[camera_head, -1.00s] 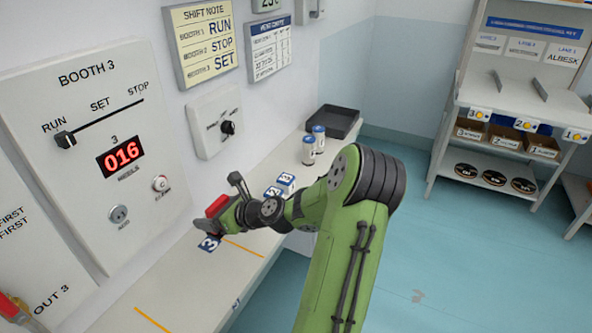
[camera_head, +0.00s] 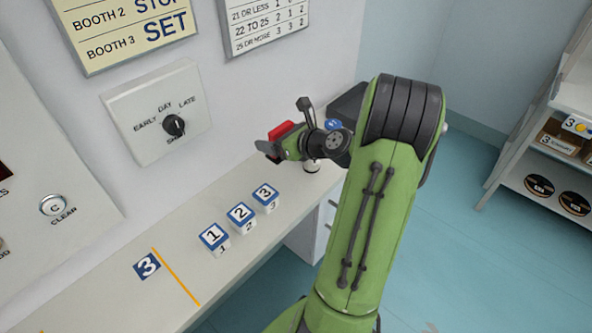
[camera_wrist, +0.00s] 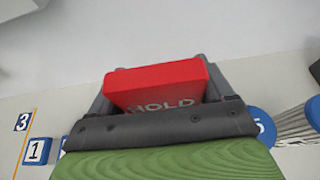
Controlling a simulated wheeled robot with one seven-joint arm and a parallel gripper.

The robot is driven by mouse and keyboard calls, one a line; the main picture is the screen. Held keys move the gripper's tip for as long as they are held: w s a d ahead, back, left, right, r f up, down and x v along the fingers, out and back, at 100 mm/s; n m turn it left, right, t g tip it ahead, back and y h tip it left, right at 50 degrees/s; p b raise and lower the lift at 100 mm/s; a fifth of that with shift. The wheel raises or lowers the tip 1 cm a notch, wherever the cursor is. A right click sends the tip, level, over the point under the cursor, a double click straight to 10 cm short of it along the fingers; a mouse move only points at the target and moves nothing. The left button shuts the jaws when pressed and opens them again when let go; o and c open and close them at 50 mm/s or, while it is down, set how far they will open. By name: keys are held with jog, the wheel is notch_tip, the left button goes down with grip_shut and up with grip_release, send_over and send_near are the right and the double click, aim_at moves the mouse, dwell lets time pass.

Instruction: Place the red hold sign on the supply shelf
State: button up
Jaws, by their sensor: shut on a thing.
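The red hold sign (camera_wrist: 160,82) is clamped between the grey fingers of my gripper in the wrist view, with the word HOLD facing the camera. In the head view the red sign (camera_head: 285,130) shows at the end of my gripper (camera_head: 272,148), held above the white bench. My gripper is shut on it, and the fingers hide part of its sides. A white shelf unit (camera_head: 522,142), probably the supply shelf, is partly in view at the far right of the head view, well apart from my gripper. Its upper part is cut off.
Number blocks 1 (camera_head: 214,238), 2 (camera_head: 240,217) and 3 (camera_head: 265,197) stand on the bench (camera_head: 95,305). A dark tray (camera_head: 350,105) and a blue-topped spool (camera_head: 333,124) are partly hidden behind my arm. Clear blue floor (camera_head: 470,255) lies between bench and shelf unit.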

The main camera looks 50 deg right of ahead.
notch_tip(320, 180, down, 10)
jog(key=b, duration=0.4)
jog(key=shift+a+r, duration=0.15)
